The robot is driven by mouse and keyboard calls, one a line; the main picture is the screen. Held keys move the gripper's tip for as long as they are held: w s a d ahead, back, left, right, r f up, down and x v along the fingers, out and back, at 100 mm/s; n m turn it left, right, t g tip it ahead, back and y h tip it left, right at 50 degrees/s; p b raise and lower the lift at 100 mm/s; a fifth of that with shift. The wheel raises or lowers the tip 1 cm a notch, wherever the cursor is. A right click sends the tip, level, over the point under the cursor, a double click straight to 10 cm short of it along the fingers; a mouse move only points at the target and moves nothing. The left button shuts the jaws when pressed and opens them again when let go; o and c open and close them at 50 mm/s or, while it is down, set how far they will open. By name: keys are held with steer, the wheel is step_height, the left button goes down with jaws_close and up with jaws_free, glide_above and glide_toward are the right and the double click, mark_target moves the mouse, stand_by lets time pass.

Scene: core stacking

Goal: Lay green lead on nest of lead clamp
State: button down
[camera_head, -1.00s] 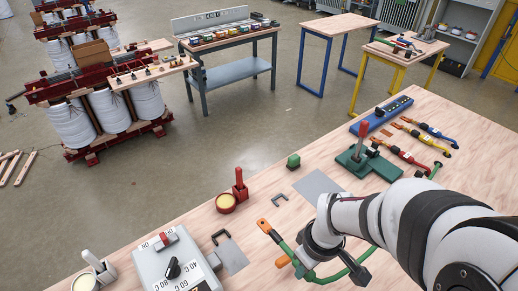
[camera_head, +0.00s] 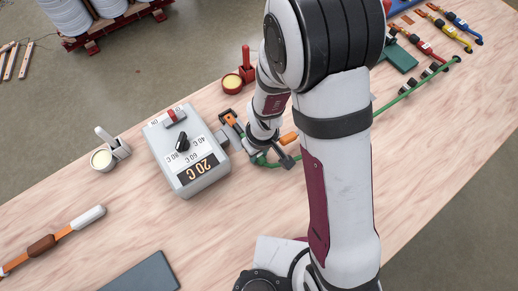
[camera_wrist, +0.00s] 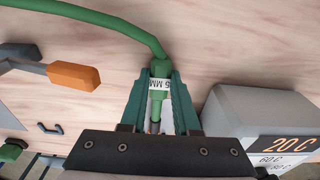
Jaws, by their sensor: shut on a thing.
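My gripper (camera_wrist: 160,98) is shut on the green lead (camera_wrist: 110,22), at a white tag (camera_wrist: 159,84) marked MM. In the head view my gripper (camera_head: 268,152) is low over the bench, right of the grey dial box, and the lead (camera_head: 405,95) trails up to the right. An orange lug-like end (camera_head: 231,117) shows beyond the gripper. An orange handle on a grey arm (camera_wrist: 73,76) stands beside the gripper; it may belong to the lead clamp, and it shows in the head view (camera_head: 288,138). The clamp's nest is not clearly visible.
The grey dial box (camera_head: 187,152) stands close left of my gripper. Other leads (camera_head: 445,30) lie at upper right.

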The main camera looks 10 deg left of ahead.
steer(key=c, duration=0.6)
jaws_free()
steer(key=shift+f, duration=0.1)
steer(key=shift+c, duration=0.2)
step_height(320, 180, up, 12)
steer(key=s+d+r+m, duration=0.4)
steer(key=s+d+m, duration=0.2)
steer(key=s+m, duration=0.1)
steer(key=s+d+r+m+g+y, duration=0.1)
steer(key=s+d+r+m, duration=0.4)
steer(key=s+d+m, duration=0.1)
steer(key=shift+s+r+m, duration=0.25)
steer(key=shift+s+m, duration=0.3)
steer(key=shift+m, duration=0.25)
steer(key=shift+d, duration=0.1)
